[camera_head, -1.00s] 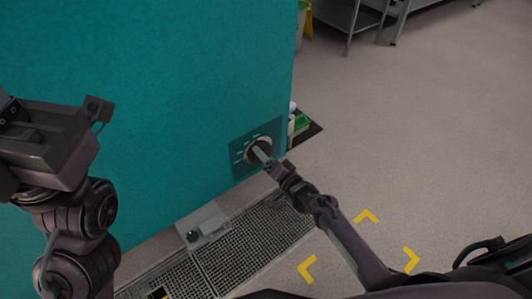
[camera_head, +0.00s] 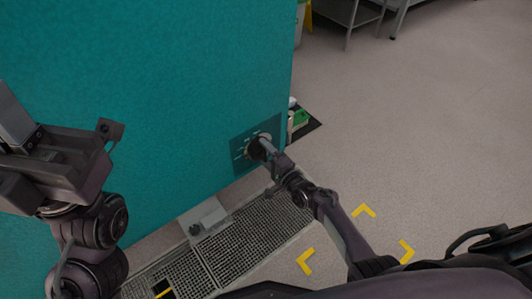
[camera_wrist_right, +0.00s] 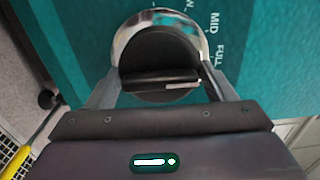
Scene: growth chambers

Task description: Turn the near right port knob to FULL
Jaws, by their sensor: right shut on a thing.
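The port knob (camera_wrist_right: 155,50) is a black disc with a raised grip bar, in a shiny silver ring (camera_wrist_right: 188,20). It sits on a teal panel with white labels; MID and FULL are readable to its right in the right wrist view. A pale mark on the bar's right end points to the right. My right gripper (camera_wrist_right: 160,82) is shut on the knob, one finger on each side. In the head view my right gripper (camera_head: 264,152) covers part of the knob on the panel (camera_head: 240,157). My left gripper (camera_head: 50,140) is away at the left; its jaws are unclear.
A large teal chamber wall (camera_head: 190,80) fills the left. Below it are a floor grating (camera_head: 250,240) and a grey pedal-like box (camera_head: 205,217). Green and white items (camera_head: 299,118) stand by the wall's corner.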

